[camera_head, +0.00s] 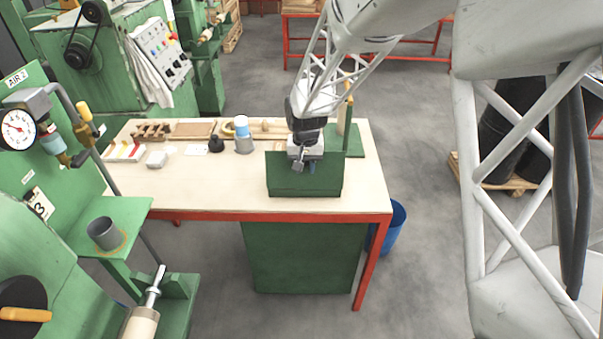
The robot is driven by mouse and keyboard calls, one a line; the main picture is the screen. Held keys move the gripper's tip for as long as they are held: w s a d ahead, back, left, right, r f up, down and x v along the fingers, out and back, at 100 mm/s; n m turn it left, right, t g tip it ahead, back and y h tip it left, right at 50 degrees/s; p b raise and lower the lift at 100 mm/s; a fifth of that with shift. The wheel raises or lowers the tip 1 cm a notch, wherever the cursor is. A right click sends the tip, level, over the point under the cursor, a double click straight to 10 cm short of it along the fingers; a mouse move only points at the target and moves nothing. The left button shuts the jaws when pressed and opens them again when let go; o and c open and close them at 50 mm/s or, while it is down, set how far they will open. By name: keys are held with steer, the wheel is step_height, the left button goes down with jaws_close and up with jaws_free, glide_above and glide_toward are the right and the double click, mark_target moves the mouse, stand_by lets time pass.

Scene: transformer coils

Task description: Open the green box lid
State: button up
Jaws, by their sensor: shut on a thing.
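The green box (282,178) stands on the workbench near its front right part. A broad green face is turned to me, with a thin line near its bottom edge. My gripper (303,167) reaches down from above and overlaps the upper middle of this face. It is shut on the green box lid, though the fingertips are small and the exact contact is unclear. How far the lid is raised and the inside of the box cannot be made out.
The wooden workbench (215,185) has a red frame. A blue-topped container (242,130), a dark small pot (216,144) and wooden pieces (152,131) stand toward the back. A green board (354,143) with upright items is behind right. The front left of the top is clear.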

steer(key=shift+s+f, duration=0.15)
steer(key=shift+s, duration=0.4)
steer(key=shift+s+f, duration=0.25)
steer(key=shift+s, duration=0.7)
steer(key=o, duration=0.9)
steer(key=shift+r, duration=0.15)
